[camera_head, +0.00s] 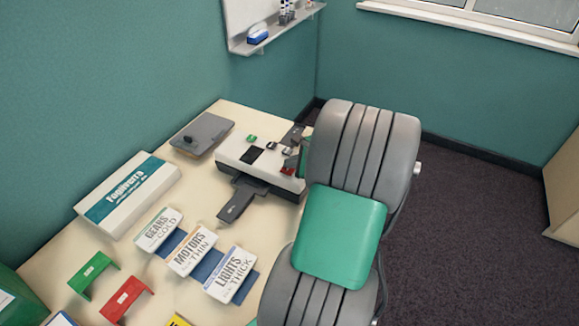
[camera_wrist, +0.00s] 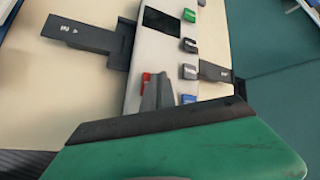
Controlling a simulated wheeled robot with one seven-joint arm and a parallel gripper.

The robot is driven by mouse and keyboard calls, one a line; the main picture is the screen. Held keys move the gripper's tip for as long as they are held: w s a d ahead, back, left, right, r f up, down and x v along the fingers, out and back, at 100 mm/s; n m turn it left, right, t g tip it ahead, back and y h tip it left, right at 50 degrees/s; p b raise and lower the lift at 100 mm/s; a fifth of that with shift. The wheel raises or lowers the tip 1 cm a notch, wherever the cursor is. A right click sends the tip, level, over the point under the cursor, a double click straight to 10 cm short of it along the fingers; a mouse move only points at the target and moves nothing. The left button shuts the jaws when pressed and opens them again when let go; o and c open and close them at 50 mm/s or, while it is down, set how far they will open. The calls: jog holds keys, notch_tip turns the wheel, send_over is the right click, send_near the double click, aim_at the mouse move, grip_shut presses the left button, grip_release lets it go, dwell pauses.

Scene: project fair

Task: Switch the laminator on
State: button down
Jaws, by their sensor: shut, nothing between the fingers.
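The laminator (camera_head: 233,153) is a white box with a dark base on the table, partly hidden on its right by my arm. It also shows in the wrist view (camera_wrist: 145,55), with a black display (camera_wrist: 160,21). A green button (camera_wrist: 189,15), two grey ones and a blue one (camera_wrist: 187,98) line one side. A red switch (camera_wrist: 146,79) shows at the laminator's near end, partly covered by my fingers. My gripper (camera_wrist: 158,90) is shut and empty, its grey fingertips over that end, right beside the red switch. I cannot tell whether they touch or the switch's position.
Dark trays (camera_head: 236,205) stick out from the laminator's sides. Green (camera_head: 93,272) and red (camera_head: 127,298) brackets stand at the front left. A whiteboard ledge is behind.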

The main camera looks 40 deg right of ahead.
aim_at(291, 170)
jog(key=shift+r+p, duration=0.6)
jog(key=shift+p, duration=0.25)
notch_tip(291, 170, up, 6)
jog(key=p, duration=0.5)
jog(key=shift+p, duration=0.35)
